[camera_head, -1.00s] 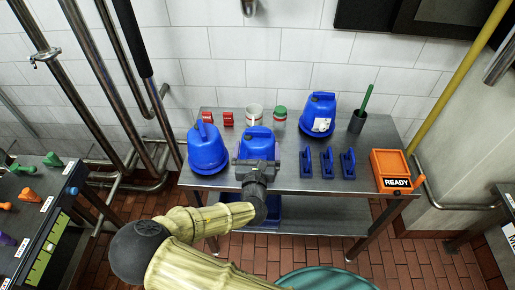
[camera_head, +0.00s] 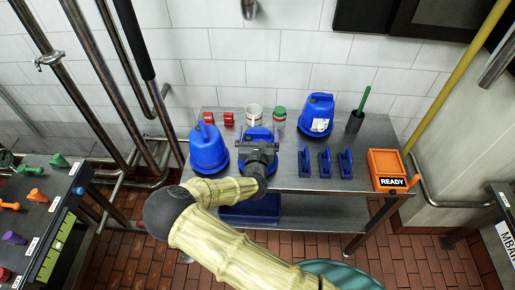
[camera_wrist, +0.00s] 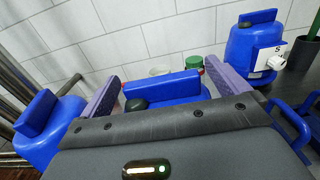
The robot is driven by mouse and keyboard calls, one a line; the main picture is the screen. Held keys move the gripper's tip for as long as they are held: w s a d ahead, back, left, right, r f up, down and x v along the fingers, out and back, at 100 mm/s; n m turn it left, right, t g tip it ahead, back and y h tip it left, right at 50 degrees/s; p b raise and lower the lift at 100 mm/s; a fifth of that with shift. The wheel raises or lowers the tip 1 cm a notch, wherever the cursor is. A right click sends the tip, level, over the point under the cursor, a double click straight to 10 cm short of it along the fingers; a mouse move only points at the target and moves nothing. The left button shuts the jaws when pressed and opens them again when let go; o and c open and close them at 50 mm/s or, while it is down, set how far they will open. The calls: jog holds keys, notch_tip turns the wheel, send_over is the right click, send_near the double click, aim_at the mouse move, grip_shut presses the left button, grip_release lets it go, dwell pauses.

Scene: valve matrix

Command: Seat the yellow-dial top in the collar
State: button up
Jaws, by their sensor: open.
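Three blue domed units with handles stand on the steel table: a left one (camera_head: 208,151), a middle one (camera_head: 259,134) and a right one (camera_head: 319,114) with a white dial plate. My gripper (camera_head: 257,146) is at the middle unit and covers part of it. In the wrist view, the middle unit's blue handle bar (camera_wrist: 163,87) lies between my open, purple-padded fingers. The handle looks unclamped; contact is unclear. No yellow dial shows, and I cannot tell which unit is the yellow-dial top. I cannot make out the collar.
Several blue handles (camera_head: 325,162) and an orange READY box (camera_head: 388,168) sit at the table's right. Red blocks (camera_head: 212,118), a white cup (camera_head: 254,111), a green-lidded jar (camera_head: 279,115) and a dark holder (camera_head: 355,121) stand behind. Steel pipes rise at left.

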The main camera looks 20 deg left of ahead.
jog(key=shift+w, duration=0.1)
dwell(0.4)
jog(key=c, duration=1.7)
jog(key=shift+c, duration=0.2)
jog(key=shift+a+r, duration=0.1)
jog(key=shift+r, duration=0.05)
notch_tip(320, 180, up, 9)
jog(key=b, duration=0.2)
jog(key=shift+f+b, duration=0.2)
jog(key=shift+b, duration=0.1)
jog(key=shift+r, duration=0.65)
